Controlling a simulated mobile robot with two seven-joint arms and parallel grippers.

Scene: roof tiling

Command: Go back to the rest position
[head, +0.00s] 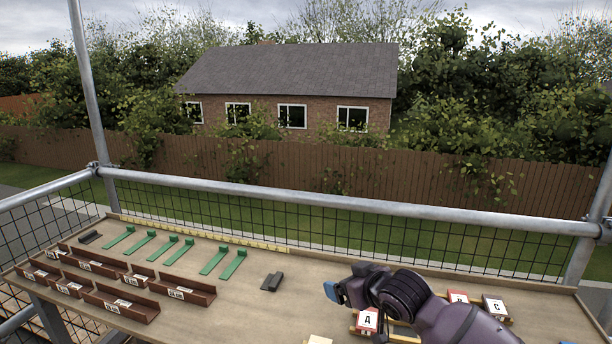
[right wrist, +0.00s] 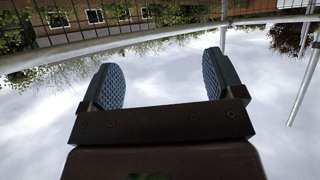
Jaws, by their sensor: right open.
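My right gripper (head: 332,292) is over the right half of the workbench (head: 300,318) in the head view. Its blue fingertips point left, and its arm comes in from the lower right. In the right wrist view my right gripper (right wrist: 165,80) is open, with two ridged pads wide apart and nothing between them. My left gripper is not in view.
Brown trays (head: 120,303) and green strips (head: 168,249) lie on the left of the bench. A dark block (head: 272,281) lies mid-bench. Cards marked A (head: 368,319) and C (head: 496,306) sit close to my right arm. A scaffold rail (head: 330,206) runs behind.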

